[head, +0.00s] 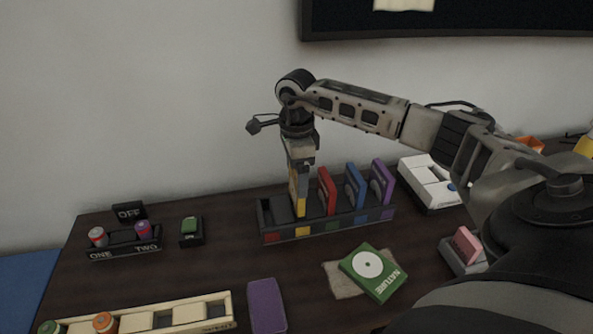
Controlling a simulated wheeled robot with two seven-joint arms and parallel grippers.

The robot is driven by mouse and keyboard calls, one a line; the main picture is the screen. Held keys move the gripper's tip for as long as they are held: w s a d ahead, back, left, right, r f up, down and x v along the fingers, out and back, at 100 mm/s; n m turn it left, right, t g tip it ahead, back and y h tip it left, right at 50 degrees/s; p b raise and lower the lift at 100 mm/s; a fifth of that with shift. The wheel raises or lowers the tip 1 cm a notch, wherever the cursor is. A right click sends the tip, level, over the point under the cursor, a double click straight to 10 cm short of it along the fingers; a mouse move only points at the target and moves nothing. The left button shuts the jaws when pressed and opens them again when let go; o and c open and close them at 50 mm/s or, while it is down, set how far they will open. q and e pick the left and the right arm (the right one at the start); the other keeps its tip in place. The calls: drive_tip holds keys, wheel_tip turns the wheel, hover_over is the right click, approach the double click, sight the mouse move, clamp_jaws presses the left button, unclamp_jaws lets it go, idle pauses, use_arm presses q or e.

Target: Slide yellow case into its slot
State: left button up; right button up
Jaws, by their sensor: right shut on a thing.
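The yellow case (300,204) stands upright at the dark slotted rack (286,232), left of the red case. My right gripper (299,182) is shut on its upper part from above and hides much of it. The case's lower end is at the rack, behind the front wall and above the yellow mark. I cannot tell how deep it sits. My left gripper is not in view.
Red (327,191), blue (355,186) and purple (381,183) cases stand in the rack to the right. The leftmost slot looks empty. A green case (383,281) lies in front on a cloth. A purple block (266,305) and a pale tray (189,314) lie nearer.

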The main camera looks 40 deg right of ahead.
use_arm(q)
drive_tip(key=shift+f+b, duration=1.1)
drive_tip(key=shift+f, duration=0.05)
use_arm(e)
drive_tip(key=shift+f, duration=1.6)
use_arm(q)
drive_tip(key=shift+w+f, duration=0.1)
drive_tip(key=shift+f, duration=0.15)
use_arm(e)
drive_tip(key=shift+f, duration=0.35)
use_arm(q)
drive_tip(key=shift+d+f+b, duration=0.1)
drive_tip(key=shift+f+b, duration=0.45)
drive_tip(key=shift+b, duration=0.25)
use_arm(e)
drive_tip(key=shift+f, duration=0.8)
drive_tip(key=o, duration=0.9)
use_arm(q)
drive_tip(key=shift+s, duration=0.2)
use_arm(e)
drive_tip(key=shift+r, duration=0.1)
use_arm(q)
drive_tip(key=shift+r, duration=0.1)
